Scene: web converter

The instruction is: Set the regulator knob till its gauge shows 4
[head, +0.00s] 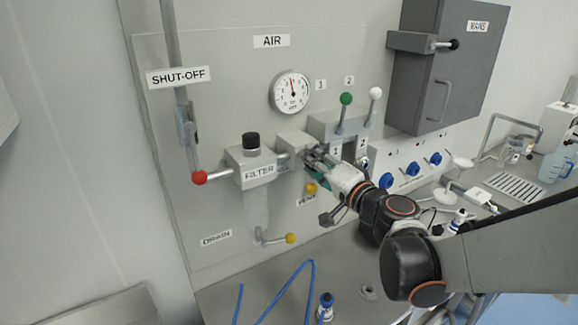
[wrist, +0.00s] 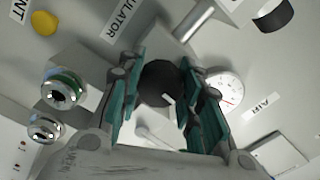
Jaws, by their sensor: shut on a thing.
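The regulator knob (wrist: 158,84) is a dark round knob with a pale mark, seen in the wrist view between the teal finger pads. My gripper (wrist: 163,62) is shut on it. In the head view my gripper (head: 316,158) reaches the front of the pale regulator block (head: 294,142) and hides the knob. The gauge (head: 291,92) is a white dial above the regulator under the AIR sign. Its reddish needle points nearly straight up, leaning slightly left; the numbers are too small to read surely. The gauge also shows in the wrist view (wrist: 228,88), tilted.
The FILTER block (head: 254,166) with a black cap stands left of the regulator. A red-ended shut-off lever (head: 200,178) is farther left. Green (head: 345,99) and white (head: 376,93) ball levers stand close at right. A yellow vent knob (head: 311,188) sits just below my gripper.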

